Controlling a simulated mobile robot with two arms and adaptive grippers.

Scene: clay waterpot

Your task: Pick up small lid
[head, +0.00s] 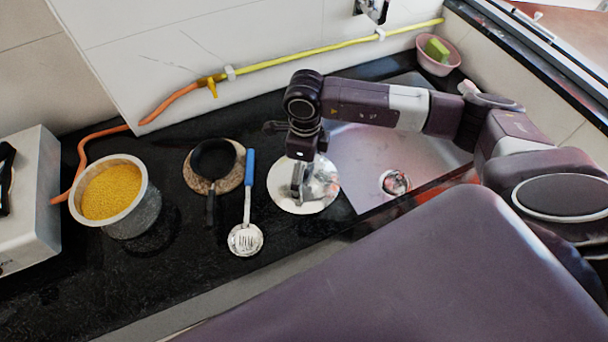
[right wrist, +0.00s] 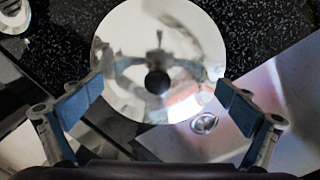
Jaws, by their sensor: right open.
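The small lid (head: 321,184) is a round, shiny metal disc on the black counter, at the left edge of the sink. In the right wrist view the lid (right wrist: 187,38) shows from above with a dark round knob (right wrist: 157,81) at its middle. My right gripper (head: 299,196) hangs over the lid and hides part of it. In the right wrist view its two blue-padded fingers (right wrist: 160,100) are spread apart, with the knob between them in the picture and nothing held. I cannot tell the exact height above the lid. My left gripper is not in view.
A slotted spoon with a blue handle (head: 249,181) lies just left of the lid. Further left are a small black pan (head: 212,158) and a metal pot of yellow grains (head: 151,213). The sink (head: 362,150) is to the right. A pink bowl (head: 436,66) stands at the back.

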